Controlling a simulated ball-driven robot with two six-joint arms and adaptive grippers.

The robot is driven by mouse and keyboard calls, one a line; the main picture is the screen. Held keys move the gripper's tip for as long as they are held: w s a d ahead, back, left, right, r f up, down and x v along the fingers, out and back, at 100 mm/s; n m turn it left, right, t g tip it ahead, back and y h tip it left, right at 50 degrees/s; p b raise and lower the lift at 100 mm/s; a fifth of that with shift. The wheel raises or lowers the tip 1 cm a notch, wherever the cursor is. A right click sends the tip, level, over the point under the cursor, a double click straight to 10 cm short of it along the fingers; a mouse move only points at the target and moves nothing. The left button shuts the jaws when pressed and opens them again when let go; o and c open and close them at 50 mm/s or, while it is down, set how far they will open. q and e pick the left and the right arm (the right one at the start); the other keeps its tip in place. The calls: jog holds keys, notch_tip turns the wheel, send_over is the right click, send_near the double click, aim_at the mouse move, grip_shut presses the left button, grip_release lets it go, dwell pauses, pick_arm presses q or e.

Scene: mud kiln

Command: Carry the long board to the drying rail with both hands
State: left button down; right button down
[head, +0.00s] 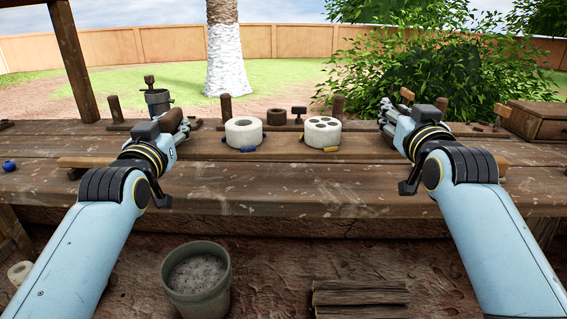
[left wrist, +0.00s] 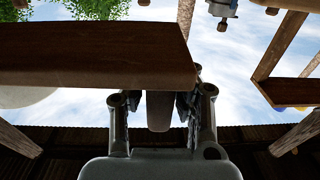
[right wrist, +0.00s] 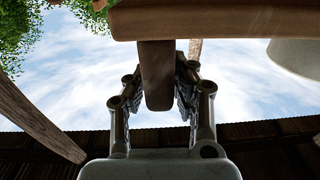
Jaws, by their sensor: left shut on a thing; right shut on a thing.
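The long brown board (head: 280,153) spans between my two grippers above the bench and looks roughly level. A white round piece (head: 243,133) with one hole and another white piece (head: 322,133) with several holes stand upright on it. My left gripper (head: 181,128) is shut at the board's left end; its wrist view shows a wooden part (left wrist: 159,112) of the board between the fingers. My right gripper (head: 387,112) is shut at the right end, on a similar part (right wrist: 156,80). I cannot tell how far the board is above the bench. Wooden pegs (head: 226,106) stand behind it; the rail is not clearly distinguishable.
A blue ball (head: 9,166) lies at the far left. A bucket (head: 196,281) and stacked planks (head: 360,297) are below. The bench front (head: 290,198) is clear.

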dwell(0.7)
